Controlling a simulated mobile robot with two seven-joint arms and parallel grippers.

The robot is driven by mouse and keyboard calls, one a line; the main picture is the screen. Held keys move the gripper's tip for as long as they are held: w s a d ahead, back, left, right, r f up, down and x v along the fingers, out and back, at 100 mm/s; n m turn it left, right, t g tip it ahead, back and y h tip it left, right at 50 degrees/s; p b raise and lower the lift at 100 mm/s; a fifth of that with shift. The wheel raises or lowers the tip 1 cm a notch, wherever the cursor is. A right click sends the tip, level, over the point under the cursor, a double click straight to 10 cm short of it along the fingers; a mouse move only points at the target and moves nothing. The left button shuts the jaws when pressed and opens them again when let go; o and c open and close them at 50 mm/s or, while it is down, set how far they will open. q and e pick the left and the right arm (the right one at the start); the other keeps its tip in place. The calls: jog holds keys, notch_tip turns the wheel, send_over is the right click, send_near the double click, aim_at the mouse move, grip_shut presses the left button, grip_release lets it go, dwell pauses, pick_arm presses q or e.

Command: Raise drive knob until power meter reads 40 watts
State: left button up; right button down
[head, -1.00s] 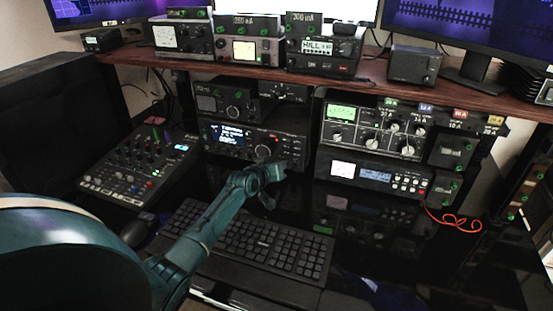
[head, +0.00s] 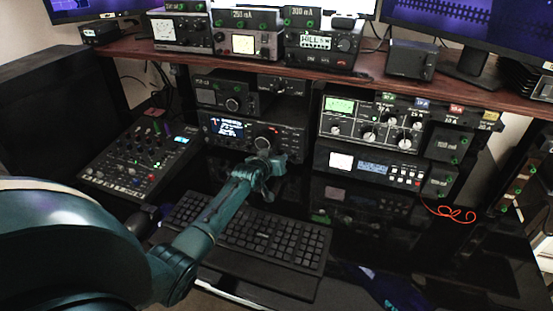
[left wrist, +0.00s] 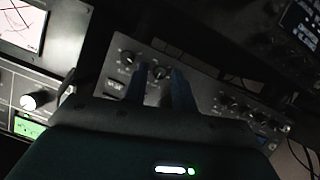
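My left gripper (head: 268,172) is in front of the lower right part of a black radio (head: 225,146) with a lit blue-white display and a large round knob (head: 262,142). In the left wrist view its two fingers (left wrist: 158,88) are apart, so it is open. A small knob (left wrist: 160,72) shows between the fingertips on a grey panel (left wrist: 205,90); contact cannot be told. Another small knob (left wrist: 127,57) sits beside it. I cannot read which knob is the drive knob. A green-lit meter (head: 340,106) is on the right-hand unit; its reading is too small to read. My right gripper is not in view.
A keyboard (head: 275,238) lies beneath my left arm. A mixer (head: 140,163) stands at the left. A wooden shelf (head: 290,79) with several units is above. A red cable (head: 455,215) hangs at the right. The dark glossy desk is clear right of the keyboard.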

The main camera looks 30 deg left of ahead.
pick_arm(q)
jog(key=shift+o, duration=1)
jog(key=shift+s, duration=0.1)
jog(key=shift+s+r, duration=0.2)
jog(key=shift+s, duration=0.1)
jog(key=p+v, duration=0.2)
jog(key=v, duration=1)
jog(key=shift+s, duration=0.15)
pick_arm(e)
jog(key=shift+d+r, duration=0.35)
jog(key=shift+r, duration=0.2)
pick_arm(q)
jog(key=shift+d, duration=0.15)
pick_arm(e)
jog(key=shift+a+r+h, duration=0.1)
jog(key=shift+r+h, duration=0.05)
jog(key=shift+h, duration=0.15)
pick_arm(q)
jog(key=shift+s+f, duration=0.1)
